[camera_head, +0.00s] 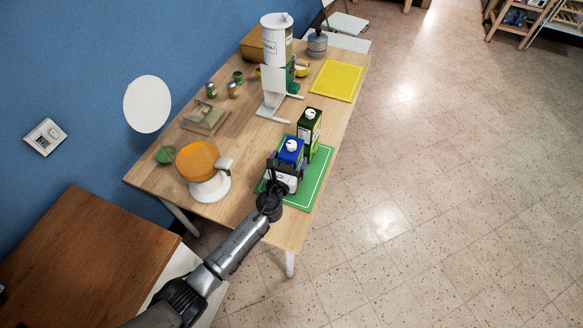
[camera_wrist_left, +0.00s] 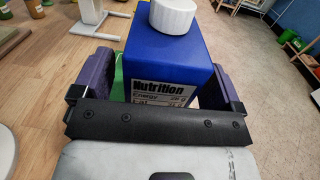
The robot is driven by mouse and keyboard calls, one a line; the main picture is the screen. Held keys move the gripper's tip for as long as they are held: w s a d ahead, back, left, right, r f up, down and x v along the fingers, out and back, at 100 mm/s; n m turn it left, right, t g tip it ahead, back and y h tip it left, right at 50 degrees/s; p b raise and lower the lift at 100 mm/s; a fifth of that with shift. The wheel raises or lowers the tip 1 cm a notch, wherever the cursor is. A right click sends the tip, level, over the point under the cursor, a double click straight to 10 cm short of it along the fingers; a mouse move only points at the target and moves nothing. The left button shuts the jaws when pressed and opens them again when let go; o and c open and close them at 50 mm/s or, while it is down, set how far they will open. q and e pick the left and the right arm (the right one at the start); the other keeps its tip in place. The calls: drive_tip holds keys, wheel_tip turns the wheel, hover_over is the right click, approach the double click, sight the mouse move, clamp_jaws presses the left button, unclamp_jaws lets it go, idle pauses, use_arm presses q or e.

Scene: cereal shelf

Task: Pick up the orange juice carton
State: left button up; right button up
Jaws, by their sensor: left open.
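A blue carton (camera_head: 291,148) with a white cap stands upright on the green board (camera_head: 304,196) at the table's near right. A dark green carton (camera_head: 312,126) with a white cap stands just behind it. I cannot tell from the labels which one holds orange juice. My left gripper (camera_head: 287,163) is open at the blue carton, one finger on each side. In the left wrist view the blue carton (camera_wrist_left: 168,50) stands between the purple-grey fingers, its "Nutrition" label facing the palm; a gap shows at its left side. Its lower part is hidden. My right gripper is out of view.
On the wooden table (camera_head: 248,137), an orange-topped white appliance (camera_head: 199,165) stands left of my gripper. A tall white dispenser (camera_head: 276,60) stands behind. A yellow board (camera_head: 336,81) lies empty at the far right. Open floor is to the right.

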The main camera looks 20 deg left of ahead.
use_arm(q)
drive_tip(key=shift+w, duration=0.85)
drive_tip(key=shift+c, duration=0.3)
clamp_jaws()
